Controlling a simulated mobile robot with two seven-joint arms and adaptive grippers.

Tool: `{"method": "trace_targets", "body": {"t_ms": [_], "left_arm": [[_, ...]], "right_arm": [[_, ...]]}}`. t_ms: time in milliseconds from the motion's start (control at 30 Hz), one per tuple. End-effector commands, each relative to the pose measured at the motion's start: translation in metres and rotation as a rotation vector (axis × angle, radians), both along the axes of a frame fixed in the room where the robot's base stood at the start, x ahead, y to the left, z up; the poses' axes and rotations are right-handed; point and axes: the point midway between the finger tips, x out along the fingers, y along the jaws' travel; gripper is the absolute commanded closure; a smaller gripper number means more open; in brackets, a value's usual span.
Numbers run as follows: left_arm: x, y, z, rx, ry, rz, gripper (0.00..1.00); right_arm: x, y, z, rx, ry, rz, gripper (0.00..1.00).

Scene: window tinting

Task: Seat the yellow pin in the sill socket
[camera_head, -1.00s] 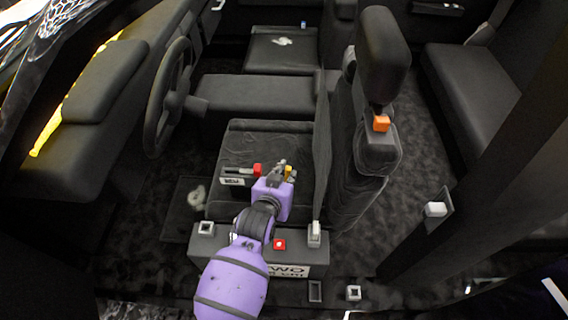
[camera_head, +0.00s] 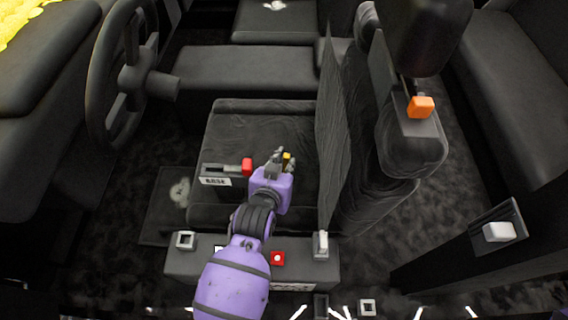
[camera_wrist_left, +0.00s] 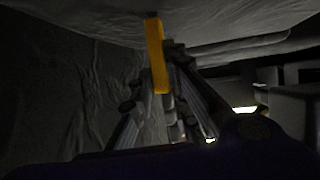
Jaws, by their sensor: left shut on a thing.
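My left gripper (camera_head: 279,160) is shut on the yellow pin (camera_head: 287,156), above the dark front seat cushion. In the left wrist view the yellow pin (camera_wrist_left: 156,55) is a long bar standing out between the fingers, close to a pale creased surface. The sill (camera_head: 215,267) is a dark block below the seat, partly hidden by my arm. A white-rimmed square opening (camera_head: 186,240) is at its left end. Another pale square opening (camera_head: 367,306) and a dark rectangular one (camera_head: 321,306) lie below its right end. I cannot tell which is the pin's socket. My right gripper is not seen.
The sill carries a red button (camera_head: 278,258) and a white lever (camera_head: 321,243). The seat back (camera_head: 365,160) with an orange block (camera_head: 421,107) stands to the right; the steering wheel (camera_head: 120,75) is at upper left.

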Motion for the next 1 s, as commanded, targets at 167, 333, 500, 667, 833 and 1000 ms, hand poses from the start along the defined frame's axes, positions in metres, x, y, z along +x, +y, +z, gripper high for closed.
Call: {"method": "trace_targets", "body": {"t_ms": [167,333,500,667,833,1000], "left_arm": [[-0.0008,-0.0006,-0.0037,-0.001,-0.003,0.000,1.00],[-0.0006,-0.0006,-0.0037,-0.001,-0.003,-0.001,1.00],[-0.0008,-0.0005,-0.0070,-0.001,-0.002,0.001,0.77],[-0.0007,-0.0004,-0.0070,-0.001,-0.002,0.001,0.65],[-0.0007,-0.0004,-0.0070,0.000,-0.002,0.000,0.65],[-0.0037,0.0008,-0.0016,-0.001,-0.002,0.001,0.65]], "right_arm": [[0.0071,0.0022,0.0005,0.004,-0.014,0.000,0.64],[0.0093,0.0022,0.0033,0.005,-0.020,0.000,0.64],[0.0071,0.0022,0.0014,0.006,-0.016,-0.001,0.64],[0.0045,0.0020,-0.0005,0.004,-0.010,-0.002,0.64],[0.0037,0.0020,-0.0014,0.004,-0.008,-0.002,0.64],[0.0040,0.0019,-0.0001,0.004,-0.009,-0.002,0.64]]}}
